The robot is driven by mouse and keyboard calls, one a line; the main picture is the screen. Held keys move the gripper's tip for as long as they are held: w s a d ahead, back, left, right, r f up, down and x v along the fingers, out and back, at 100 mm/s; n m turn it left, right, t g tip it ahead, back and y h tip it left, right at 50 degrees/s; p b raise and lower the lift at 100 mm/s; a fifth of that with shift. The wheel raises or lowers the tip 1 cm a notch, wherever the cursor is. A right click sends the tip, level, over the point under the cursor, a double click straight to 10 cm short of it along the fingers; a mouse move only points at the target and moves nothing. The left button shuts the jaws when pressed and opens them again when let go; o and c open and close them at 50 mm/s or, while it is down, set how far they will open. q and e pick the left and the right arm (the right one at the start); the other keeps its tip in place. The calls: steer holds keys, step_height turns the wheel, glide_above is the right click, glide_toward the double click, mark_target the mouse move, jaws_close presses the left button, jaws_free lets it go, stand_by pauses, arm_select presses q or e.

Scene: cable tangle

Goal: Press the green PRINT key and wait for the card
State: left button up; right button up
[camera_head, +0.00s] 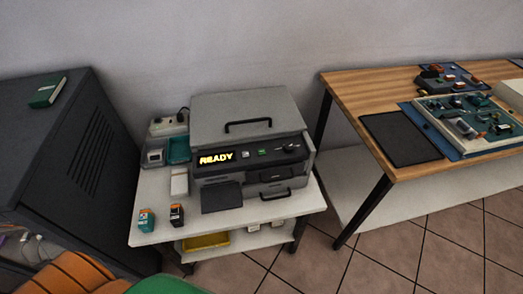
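A grey printer (250,112) stands on a small white table against the wall. Its dark front panel has a display (217,158) lit with the word READY. To the right of the display is a small green key (263,152); any lettering on it is too small to read. A dark tray (221,197) juts out at the printer's front left, and no card shows on it. Neither of my grippers is in view.
The white table (300,205) also holds ink cartridges (146,219) and small boxes at the left. A dark cabinet (50,150) stands left. A wooden table (350,92) with a circuit board (470,122) stands right. An orange and green object fills the lower left.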

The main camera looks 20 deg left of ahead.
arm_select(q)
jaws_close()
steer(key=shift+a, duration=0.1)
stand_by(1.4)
